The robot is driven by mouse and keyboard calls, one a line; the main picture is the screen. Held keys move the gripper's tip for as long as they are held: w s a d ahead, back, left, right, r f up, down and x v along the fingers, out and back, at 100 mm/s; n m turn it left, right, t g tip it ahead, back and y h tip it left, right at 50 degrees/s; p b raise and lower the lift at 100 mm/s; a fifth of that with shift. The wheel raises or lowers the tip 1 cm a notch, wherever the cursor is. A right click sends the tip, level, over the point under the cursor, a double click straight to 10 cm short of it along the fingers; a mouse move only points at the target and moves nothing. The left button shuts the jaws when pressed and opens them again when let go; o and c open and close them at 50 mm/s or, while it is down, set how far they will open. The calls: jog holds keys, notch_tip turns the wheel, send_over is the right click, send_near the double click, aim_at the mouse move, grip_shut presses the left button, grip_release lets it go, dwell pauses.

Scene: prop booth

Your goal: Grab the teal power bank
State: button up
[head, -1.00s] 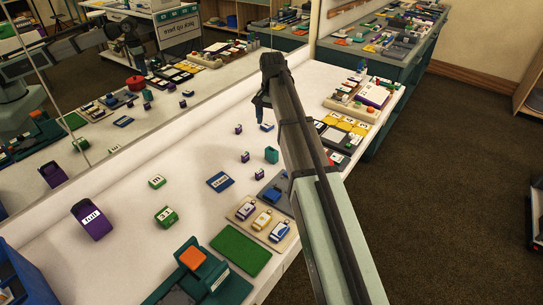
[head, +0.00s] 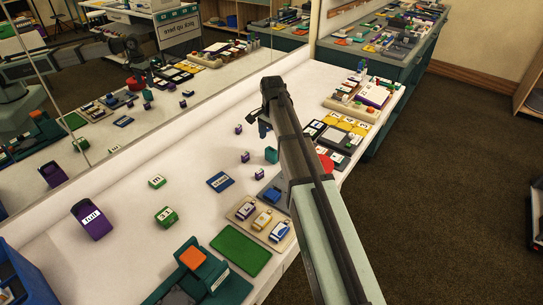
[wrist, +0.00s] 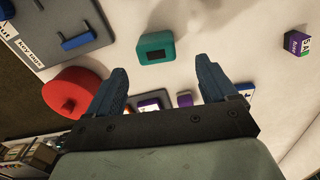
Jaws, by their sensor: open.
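The teal power bank appears to be the small teal block with a dark patch on one face (wrist: 156,48), which lies on the white table beyond my fingertips in the wrist view. In the head view a teal block (head: 271,155) stands just in front of my gripper (head: 264,128), close to the arm. My gripper also shows in the wrist view (wrist: 162,80), with its two blue fingers apart and nothing held between them. The block is clear of both fingers. Part of the table behind the arm is hidden in the head view.
A red round object (wrist: 72,92) lies close to the left finger; it also shows beside the arm (head: 326,163). Small purple boxes (head: 245,157) stand nearby. A mirror (head: 100,90) lines the table's back.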

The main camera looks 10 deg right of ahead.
aim_at(272, 150)
jog(key=shift+s+a+f, duration=0.1)
jog(key=shift+s+f, duration=0.1)
jog(key=shift+f, duration=1.35)
jog(key=shift+s+f, duration=0.15)
jog(key=shift+f, duration=1.35)
jog(key=c, duration=1.1)
jog(key=shift+r, duration=0.15)
jog(key=shift+c, duration=0.2)
